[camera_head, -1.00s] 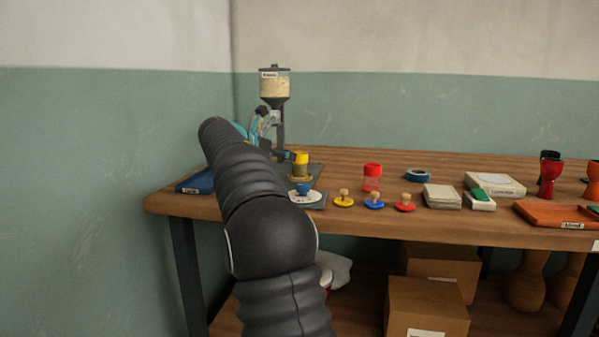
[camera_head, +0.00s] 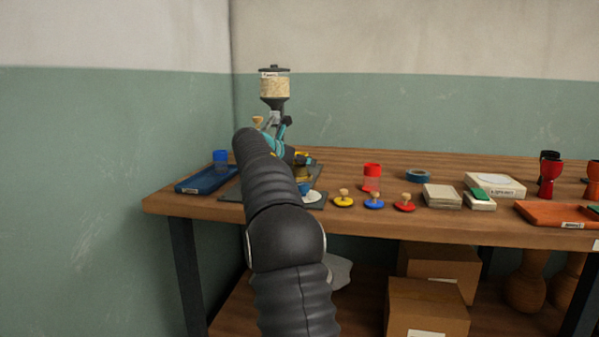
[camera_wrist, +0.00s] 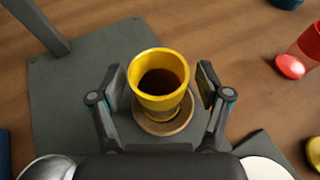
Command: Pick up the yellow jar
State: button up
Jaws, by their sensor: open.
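The yellow jar (camera_wrist: 160,95) stands upright and open-topped in the wrist view, on a tan round ring (camera_wrist: 166,124) on the grey base plate (camera_wrist: 65,100). Its inside is dark; I cannot tell if it holds anything. My gripper (camera_wrist: 160,82) is open, with one finger on each side of the jar and a small gap visible at each side. In the head view, the jar (camera_head: 304,155) is partly hidden behind my gripper and arm, below the hopper dispenser (camera_head: 275,88).
A blue tray (camera_head: 205,180) with a blue jar (camera_head: 220,159) is at the left. A red jar (camera_head: 372,178) stands to the right. Yellow, blue and red knobbed lids (camera_head: 374,202) lie along the front. The dispenser's post (camera_wrist: 38,27) rises near the jar.

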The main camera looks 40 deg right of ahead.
jog(key=c, duration=1.4)
jog(key=shift+r, duration=0.1)
